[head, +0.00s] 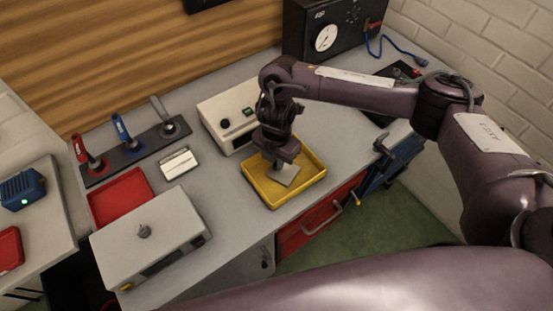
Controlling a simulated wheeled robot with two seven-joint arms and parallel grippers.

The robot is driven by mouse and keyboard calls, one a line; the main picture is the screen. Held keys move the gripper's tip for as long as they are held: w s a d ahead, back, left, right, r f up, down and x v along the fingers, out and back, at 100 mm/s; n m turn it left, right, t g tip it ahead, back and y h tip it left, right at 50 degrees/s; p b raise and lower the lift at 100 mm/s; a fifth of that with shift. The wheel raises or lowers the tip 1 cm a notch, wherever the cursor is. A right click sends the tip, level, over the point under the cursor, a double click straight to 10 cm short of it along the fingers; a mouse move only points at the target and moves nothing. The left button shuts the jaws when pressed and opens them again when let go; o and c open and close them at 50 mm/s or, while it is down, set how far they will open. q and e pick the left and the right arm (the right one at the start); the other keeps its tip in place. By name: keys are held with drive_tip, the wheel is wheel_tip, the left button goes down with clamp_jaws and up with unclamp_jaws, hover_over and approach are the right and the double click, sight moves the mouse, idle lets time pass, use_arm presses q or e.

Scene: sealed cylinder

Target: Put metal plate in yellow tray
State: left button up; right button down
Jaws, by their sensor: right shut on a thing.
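The yellow tray (270,199) sits on the grey workbench near its front edge. The metal plate (287,175) is a small grey square inside the outline of the tray. My right gripper (281,163) points down over the tray and is shut on the plate. I cannot tell whether the plate touches the tray floor. The fingertips are partly hidden by the wrist. My left gripper is not in view.
A cream box with a black knob (212,112) stands right behind the tray. A grey metal box (150,240) and a red tray (120,197) are to the left. A tool rack (136,150) and a black gauge unit (305,30) stand at the back.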

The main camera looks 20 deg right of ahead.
drive_tip(key=shift+f, duration=0.2)
drive_tip(key=c, duration=1.5)
unclamp_jaws()
drive_tip(key=shift+o, duration=0.2)
drive_tip(key=shift+r, duration=0.25)
wheel_tip(320, 180, up, 12)
drive_tip(key=shift+f, duration=0.1)
